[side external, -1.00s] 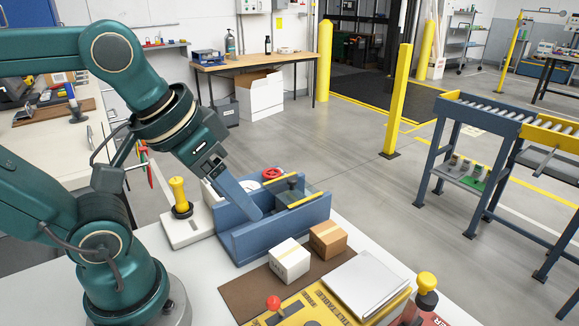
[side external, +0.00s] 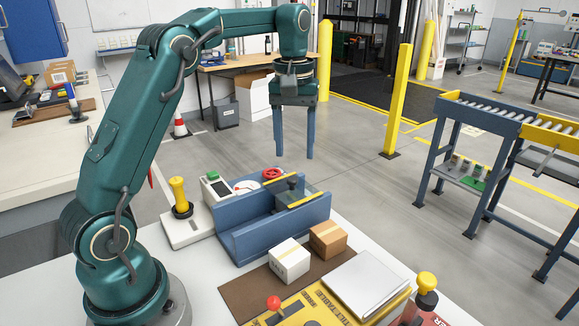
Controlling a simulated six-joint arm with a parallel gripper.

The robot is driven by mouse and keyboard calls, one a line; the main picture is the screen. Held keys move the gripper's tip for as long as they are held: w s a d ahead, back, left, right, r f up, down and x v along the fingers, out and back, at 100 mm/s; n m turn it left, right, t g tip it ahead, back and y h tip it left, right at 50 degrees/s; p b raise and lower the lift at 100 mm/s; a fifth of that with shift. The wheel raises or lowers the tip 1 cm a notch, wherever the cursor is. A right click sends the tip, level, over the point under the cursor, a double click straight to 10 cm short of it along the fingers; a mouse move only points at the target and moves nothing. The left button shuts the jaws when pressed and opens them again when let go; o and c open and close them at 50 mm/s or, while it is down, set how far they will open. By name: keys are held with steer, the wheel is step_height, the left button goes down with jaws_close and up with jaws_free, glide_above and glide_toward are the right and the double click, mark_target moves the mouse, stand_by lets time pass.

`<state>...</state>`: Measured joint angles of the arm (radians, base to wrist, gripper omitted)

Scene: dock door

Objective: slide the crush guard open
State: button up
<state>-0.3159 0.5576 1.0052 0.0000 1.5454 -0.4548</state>
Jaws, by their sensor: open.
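The crush guard (side external: 296,196) appears to be the clear panel with yellow edge strips and a dark knob (side external: 292,183) on it. It sits across the right part of a blue open-topped channel (side external: 250,240). My gripper (side external: 296,156) points straight down with its two long blue fingers spread apart. Nothing is between them. In the picture the fingertips are above the knob and apart from it; how far they are in depth I cannot tell.
A white box (side external: 289,262) and a brown box (side external: 327,239) stand in front of the channel. A yellow-knobbed lever (side external: 179,194) and a control box with a green button (side external: 214,187) stand to its left. A red handwheel (side external: 272,174) is behind it.

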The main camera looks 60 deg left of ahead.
mark_target(292, 178)
steer(key=shift+s+a+f, duration=0.1)
steer(key=shift+a+f, duration=0.2)
steer(key=shift+f, duration=2.85)
jaws_close()
